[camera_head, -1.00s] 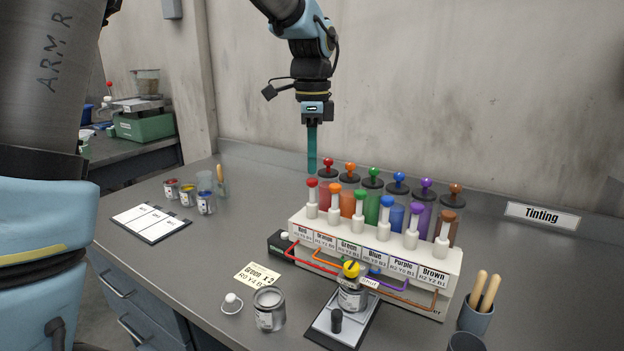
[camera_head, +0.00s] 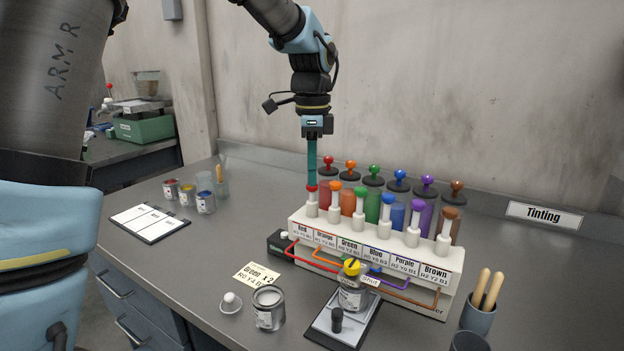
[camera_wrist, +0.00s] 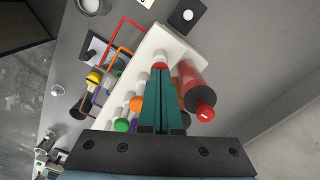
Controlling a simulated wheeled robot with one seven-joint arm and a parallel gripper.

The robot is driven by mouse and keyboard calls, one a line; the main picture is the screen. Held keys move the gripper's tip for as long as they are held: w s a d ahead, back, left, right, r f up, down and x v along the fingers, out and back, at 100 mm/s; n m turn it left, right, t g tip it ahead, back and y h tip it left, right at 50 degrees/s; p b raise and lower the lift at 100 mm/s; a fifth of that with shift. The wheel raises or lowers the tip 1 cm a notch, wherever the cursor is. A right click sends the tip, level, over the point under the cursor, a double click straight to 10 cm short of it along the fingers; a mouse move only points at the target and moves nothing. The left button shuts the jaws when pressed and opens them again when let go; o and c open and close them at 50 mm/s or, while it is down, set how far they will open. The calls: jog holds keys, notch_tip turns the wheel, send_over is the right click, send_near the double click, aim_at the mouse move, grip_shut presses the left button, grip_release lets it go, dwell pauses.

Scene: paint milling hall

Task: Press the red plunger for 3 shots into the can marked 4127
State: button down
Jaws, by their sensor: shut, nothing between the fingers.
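The red plunger (camera_head: 311,189) is the leftmost in the row on the white dispenser (camera_head: 296,222), above the label "Red". My gripper (camera_head: 312,184) is shut and empty, pointing straight down, with its teal fingertips at the plunger's red knob. In the wrist view the fingertips (camera_wrist: 160,72) overlap the red knob (camera_wrist: 160,66); how far it is pressed I cannot tell. I cannot read 4127 on either.
Other coloured plungers stand close to the right, with coloured canisters (camera_head: 374,200) behind. A cup with wooden handles (camera_head: 476,318) stands front right. The bench's left middle is clear.

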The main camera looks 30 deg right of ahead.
jog(key=shift+f, duration=0.3)
jog(key=shift+r, duration=0.1)
jog(key=shift+r+p, duration=1.85)
jog(key=shift+f, duration=0.25)
